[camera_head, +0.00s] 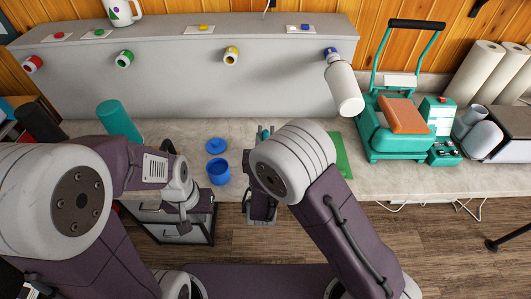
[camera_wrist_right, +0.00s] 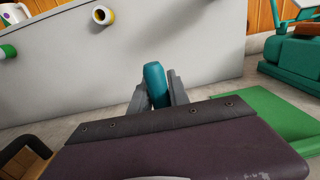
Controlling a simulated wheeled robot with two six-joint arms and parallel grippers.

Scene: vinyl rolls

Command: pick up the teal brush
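The teal brush (camera_wrist_right: 156,84) stands up slightly tilted between the two fingers of my right gripper (camera_wrist_right: 157,88). Both fingers are against its sides, so the gripper looks shut on it. In the head view only small teal bits show by my right gripper (camera_head: 265,134), over the worktop; my arm hides the rest. My left gripper (camera_head: 182,208) hangs low in front of the bench edge, away from the brush. Its fingers are too unclear there to tell whether they are open.
A blue cup (camera_head: 219,172) stands on the worktop (camera_head: 385,180) with a blue lid (camera_head: 216,146) behind it. A green mat (camera_wrist_right: 262,125) lies right of the right gripper. A teal roll (camera_head: 119,121), a white bottle (camera_head: 344,88) and a teal press (camera_head: 385,141) are further off.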

